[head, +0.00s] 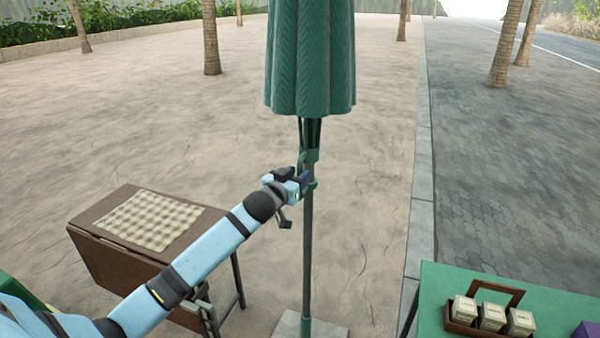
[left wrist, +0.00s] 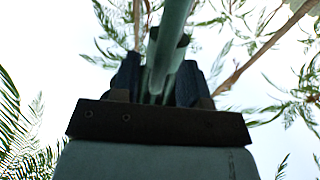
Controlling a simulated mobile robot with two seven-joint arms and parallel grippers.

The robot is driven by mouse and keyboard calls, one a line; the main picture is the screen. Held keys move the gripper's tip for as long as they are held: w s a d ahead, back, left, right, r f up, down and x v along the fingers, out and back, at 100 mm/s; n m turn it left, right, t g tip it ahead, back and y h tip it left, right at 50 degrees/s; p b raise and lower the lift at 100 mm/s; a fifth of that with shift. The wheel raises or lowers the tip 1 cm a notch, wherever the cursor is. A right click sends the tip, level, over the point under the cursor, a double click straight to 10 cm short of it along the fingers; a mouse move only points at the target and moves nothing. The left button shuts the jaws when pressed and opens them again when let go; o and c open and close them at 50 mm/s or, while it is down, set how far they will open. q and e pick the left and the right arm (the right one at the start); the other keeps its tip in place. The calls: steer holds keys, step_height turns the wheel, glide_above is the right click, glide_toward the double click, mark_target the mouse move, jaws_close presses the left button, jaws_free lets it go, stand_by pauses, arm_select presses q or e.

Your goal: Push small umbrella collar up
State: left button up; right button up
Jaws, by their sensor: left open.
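A closed green umbrella (head: 311,60) stands upright on a thin dark pole (head: 308,250). Its small green collar (head: 311,156) sits on the pole just below the hanging canopy, with dark ribs or struts above it. My left gripper (head: 304,181) is at the pole, at the collar's lower part. In the left wrist view, a green shaft-like part (left wrist: 168,45) runs up between the two dark fingers of my left gripper (left wrist: 158,85). The gripper is open; whether a finger touches the collar cannot be told. My right gripper is not in view.
A brown folding table with a checked cloth (head: 150,220) stands at the left, under my left arm. A green table (head: 470,278) at the lower right holds a tray of small boxes (head: 491,316). The umbrella's base slab (head: 335,331) is at the bottom. Paving behind is clear.

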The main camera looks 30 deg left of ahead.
arm_select(q)
steer(key=shift+w, duration=0.8)
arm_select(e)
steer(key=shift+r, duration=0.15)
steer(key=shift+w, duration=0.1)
arm_select(q)
steer(key=shift+c, duration=0.9)
jaws_close()
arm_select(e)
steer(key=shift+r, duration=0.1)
arm_select(q)
steer(key=shift+r, duration=0.1)
